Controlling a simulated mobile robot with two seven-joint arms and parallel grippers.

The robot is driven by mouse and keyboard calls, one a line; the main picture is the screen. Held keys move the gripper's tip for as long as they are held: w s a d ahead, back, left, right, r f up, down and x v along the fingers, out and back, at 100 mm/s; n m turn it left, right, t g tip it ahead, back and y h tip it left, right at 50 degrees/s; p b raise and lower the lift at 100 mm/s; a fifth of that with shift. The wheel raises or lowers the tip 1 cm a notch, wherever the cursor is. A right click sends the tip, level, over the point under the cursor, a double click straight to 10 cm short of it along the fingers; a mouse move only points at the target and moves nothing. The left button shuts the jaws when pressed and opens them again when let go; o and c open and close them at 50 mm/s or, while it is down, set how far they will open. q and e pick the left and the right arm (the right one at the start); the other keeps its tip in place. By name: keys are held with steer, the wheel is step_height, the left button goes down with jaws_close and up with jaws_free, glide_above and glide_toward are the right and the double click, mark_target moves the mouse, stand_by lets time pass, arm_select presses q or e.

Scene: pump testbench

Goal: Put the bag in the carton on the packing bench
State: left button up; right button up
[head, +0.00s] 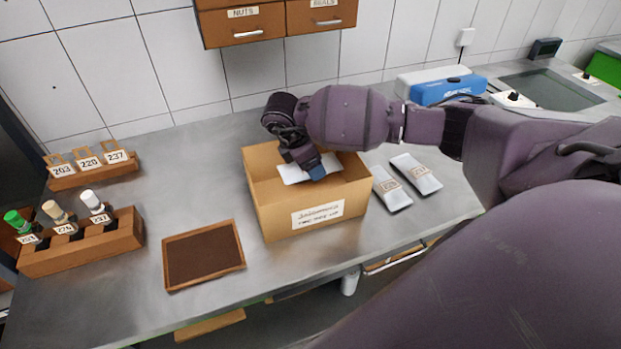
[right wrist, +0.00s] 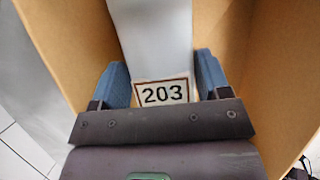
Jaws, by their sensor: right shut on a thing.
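The open cardboard carton (head: 272,222) stands on the steel bench, with a label on its front wall. My right gripper (head: 318,170) reaches down into the carton's opening from above. It is shut on a whitish bag (head: 293,173), which is inside the carton's walls in the head view. In the right wrist view the bag (right wrist: 155,40) lies between the blue fingertips (right wrist: 162,82), with a tag reading 203, and the carton's brown walls (right wrist: 70,45) rise on both sides. Whether the bag touches the carton's floor is hidden. My left gripper is out of view.
Two more tagged bags (head: 391,188) (head: 417,175) lie right of the carton. A brown framed tray (head: 204,257) lies to its left. Wooden racks with numbered tags (head: 95,168) and bottles (head: 82,243) stand farther left. Drawers (head: 240,22) hang above the bench.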

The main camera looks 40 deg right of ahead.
mark_target(311, 187)
steer(key=shift+f, duration=2.9)
steer(key=o, duration=1.1)
steer(key=shift+r, duration=0.1)
